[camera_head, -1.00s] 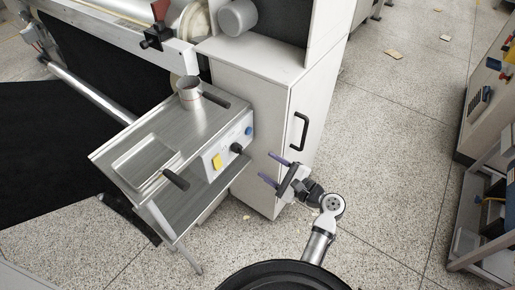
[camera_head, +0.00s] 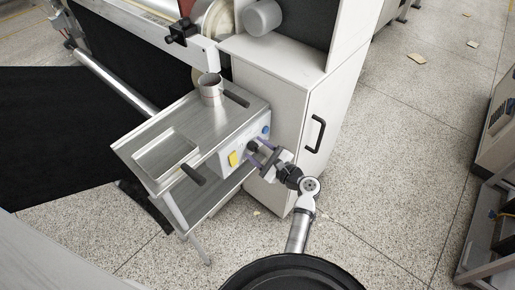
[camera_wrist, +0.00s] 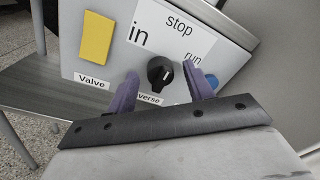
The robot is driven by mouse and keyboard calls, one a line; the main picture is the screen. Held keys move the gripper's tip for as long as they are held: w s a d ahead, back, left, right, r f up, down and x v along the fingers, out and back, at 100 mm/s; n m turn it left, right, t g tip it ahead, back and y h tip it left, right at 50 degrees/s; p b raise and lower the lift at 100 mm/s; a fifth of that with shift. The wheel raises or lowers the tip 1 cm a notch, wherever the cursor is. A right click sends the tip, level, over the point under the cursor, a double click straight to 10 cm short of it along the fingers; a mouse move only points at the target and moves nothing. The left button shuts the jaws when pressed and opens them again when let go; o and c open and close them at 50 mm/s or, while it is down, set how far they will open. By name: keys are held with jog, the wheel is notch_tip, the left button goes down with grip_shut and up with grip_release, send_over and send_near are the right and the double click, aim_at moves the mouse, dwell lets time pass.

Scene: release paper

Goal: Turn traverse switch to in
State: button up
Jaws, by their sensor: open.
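The traverse switch (camera_wrist: 160,71) is a round black knob on the front panel of a metal stand. Around it, a white label (camera_wrist: 172,33) reads "in" at left, "stop" at top and "run" at right. A partly covered label below ends in "verse". A pale mark shows on the knob, but I cannot tell which word it points to. My gripper (camera_head: 262,153) is open in front of the panel. In the wrist view its purple fingers (camera_wrist: 160,76) stand on the left and right of the knob, and I cannot tell whether they touch it.
A yellow switch (camera_wrist: 95,37) labelled "Valve" is left of the knob, and a blue button (camera_wrist: 211,80) is close to the right finger. A metal cup (camera_head: 210,90) and a shallow tray (camera_head: 165,152) are on the stand's top. A white cabinet (camera_head: 285,98) adjoins the stand.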

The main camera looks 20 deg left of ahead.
jog(key=shift+a, duration=0.2)
jog(key=c, duration=1)
